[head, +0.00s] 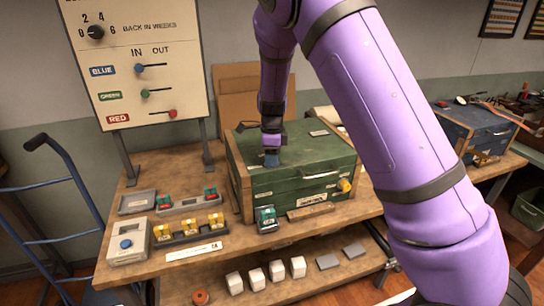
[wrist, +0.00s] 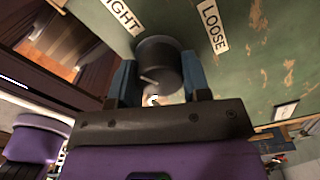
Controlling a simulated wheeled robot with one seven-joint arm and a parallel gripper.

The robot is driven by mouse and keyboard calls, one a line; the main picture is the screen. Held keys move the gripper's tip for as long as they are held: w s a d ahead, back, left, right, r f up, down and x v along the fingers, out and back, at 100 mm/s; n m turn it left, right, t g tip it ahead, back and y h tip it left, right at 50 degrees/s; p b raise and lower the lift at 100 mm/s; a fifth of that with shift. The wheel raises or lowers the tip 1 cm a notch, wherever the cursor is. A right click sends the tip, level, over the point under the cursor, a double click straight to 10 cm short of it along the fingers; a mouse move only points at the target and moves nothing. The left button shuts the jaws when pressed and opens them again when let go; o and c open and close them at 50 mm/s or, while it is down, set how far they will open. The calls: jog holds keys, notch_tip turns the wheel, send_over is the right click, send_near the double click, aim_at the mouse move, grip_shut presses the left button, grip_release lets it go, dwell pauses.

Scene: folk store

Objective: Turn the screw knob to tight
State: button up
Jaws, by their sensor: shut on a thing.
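The screw knob (wrist: 160,58) is dark grey and round, on a worn green surface, in the wrist view. My gripper (wrist: 161,78) has its blue fingers on either side of it and is shut on it. A short pale line shows on the knob, towards its lower left. A label ending in "IGHT" (wrist: 122,14) is at its upper left, and a "LOOSE" label (wrist: 214,27) is at its upper right. In the head view my gripper (head: 271,158) points down at the top of the green chest (head: 300,181), hiding the knob.
A yellow knob (head: 344,185) sits on the chest's front. In front stand a teal-topped block (head: 266,218), a rack of yellow pieces (head: 189,231) and a box with a blue button (head: 127,243). A sign board (head: 140,60) rises at the back left.

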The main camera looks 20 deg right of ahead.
jog(key=shift+m, duration=2.3)
jog(key=o, duration=0.9)
notch_tip(320, 180, up, 10)
jog(key=shift+r, duration=0.4)
